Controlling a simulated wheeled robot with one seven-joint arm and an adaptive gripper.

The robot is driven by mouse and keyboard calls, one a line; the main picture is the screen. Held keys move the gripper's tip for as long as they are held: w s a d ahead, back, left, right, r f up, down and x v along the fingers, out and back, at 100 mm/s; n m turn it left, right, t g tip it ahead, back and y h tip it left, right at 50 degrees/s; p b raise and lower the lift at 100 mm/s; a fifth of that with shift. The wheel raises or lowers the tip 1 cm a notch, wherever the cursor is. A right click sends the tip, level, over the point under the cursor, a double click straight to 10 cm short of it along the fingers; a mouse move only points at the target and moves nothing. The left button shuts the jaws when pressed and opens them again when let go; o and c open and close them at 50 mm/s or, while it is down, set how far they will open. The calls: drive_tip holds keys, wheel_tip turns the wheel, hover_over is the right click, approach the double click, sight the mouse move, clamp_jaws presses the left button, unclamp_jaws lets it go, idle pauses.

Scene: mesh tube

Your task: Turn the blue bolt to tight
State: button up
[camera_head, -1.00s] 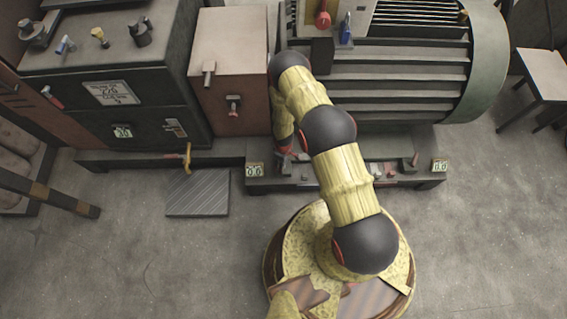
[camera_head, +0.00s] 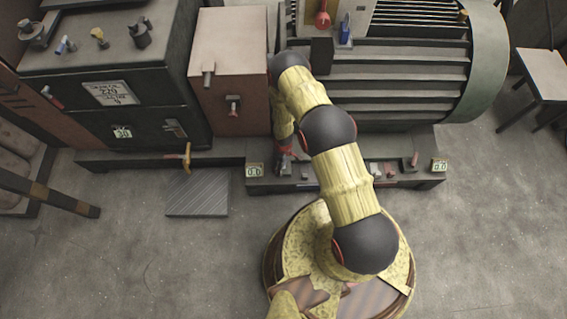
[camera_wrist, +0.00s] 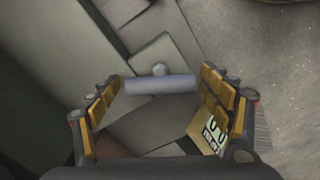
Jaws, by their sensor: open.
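The bar cannot be made out there.
A label with digits (camera_wrist: 213,130) is beside the right finger in the wrist view. In the head view, the base plate (camera_head: 330,184) carries several small fittings. The large ribbed motor (camera_head: 400,85) and a brown box (camera_head: 228,60) stand behind. A yellow handle (camera_head: 187,158) sticks out left.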

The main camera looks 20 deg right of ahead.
wheel_tip(320, 180, up, 12)
idle(0.7)
idle(0.6)
drive_tip(key=s+d+m+g, duration=0.1)
drive_tip(key=s+m+g, duration=0.15)
drive_tip(key=s, duration=0.55)
wheel_tip(320, 180, up, 36)
drive_tip(key=s+m+p, duration=0.1)
drive_tip(key=s+m, duration=0.2)
drive_tip(key=m, duration=0.1)
drive_tip(key=s+r+t, duration=0.2)
drive_tip(key=s+r, duration=0.1)
drive_tip(key=r, duration=0.7)
drive_tip(key=s+r+m+t+p, duration=0.1)
drive_tip(key=s+r+t, duration=0.2)
drive_tip(key=r, duration=0.7)
drive_tip(key=s+a+r+t+p, duration=0.1)
drive_tip(key=s+r+t, duration=0.2)
drive_tip(key=r, duration=0.8)
drive_tip(key=shift+s+m, duration=0.35)
drive_tip(key=shift+s, duration=0.25)
